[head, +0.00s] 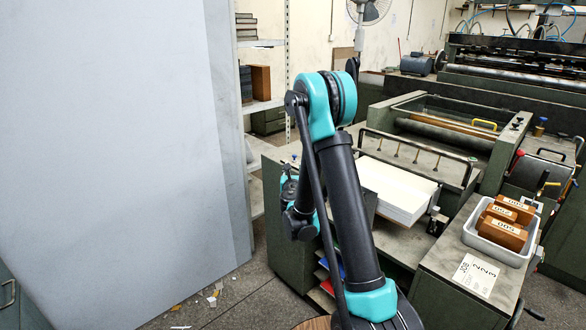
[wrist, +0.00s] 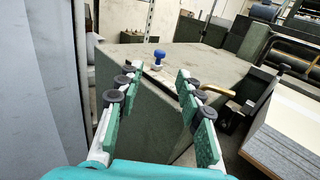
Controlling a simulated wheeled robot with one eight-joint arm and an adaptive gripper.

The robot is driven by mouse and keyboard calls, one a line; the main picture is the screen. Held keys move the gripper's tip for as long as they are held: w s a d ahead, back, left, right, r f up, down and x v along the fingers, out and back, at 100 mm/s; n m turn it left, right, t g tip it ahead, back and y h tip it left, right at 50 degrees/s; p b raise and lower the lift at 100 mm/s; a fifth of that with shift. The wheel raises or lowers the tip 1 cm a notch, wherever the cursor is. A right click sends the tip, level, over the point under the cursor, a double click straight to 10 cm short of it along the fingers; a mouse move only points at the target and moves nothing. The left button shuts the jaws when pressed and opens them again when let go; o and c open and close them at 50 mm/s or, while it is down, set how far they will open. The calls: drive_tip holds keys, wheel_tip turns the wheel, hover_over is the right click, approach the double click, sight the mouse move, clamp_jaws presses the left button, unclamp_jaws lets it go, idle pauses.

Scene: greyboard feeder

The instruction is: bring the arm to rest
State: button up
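My arm (head: 345,210) stands folded in the middle of the head view, with its elbow high and its wrist part hanging on the left side of the upper link. The fingers cannot be made out clearly in the head view. In the wrist view my gripper (wrist: 155,88) has its two green-padded fingers wide apart, with nothing between them. The fingers point toward a dark green cabinet (wrist: 150,95) whose grey top lies beyond the fingertips. I cannot tell whether they touch it.
A board stack (head: 398,185) lies on the feeder, right of my arm; its edge also shows in the wrist view (wrist: 285,135). A grey tray (head: 470,236) holds brown blocks (head: 503,225). A large pale panel (head: 110,150) fills the left. A blue knob (wrist: 158,55) stands on the cabinet top.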

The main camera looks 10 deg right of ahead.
drive_tip(key=s+d+m+g+h, duration=0.2)
drive_tip(key=s+d+m+g, duration=0.2)
drive_tip(key=s+d+m, duration=0.45)
drive_tip(key=s+d+m+g+h, duration=0.1)
drive_tip(key=s+d+m+g, duration=0.3)
drive_tip(key=s+m, duration=0.6)
drive_tip(key=s+a+f+m+g+y, duration=0.2)
drive_tip(key=s+m, duration=0.3)
drive_tip(key=s, duration=0.3)
drive_tip(key=s+a+f+m+g+y, duration=0.1)
drive_tip(key=s+a+f+m+y, duration=0.1)
drive_tip(key=s+m, duration=0.3)
drive_tip(key=s+a+f+m+g+y, duration=0.1)
drive_tip(key=s+m, duration=0.4)
drive_tip(key=s, duration=0.6)
wheel_tip(320, 180, down, 3)
drive_tip(key=shift+a+r+m+g+y, duration=0.1)
drive_tip(key=shift+a+m+g+y, duration=0.3)
drive_tip(key=shift+a+g, duration=0.35)
drive_tip(key=shift+d, duration=0.1)
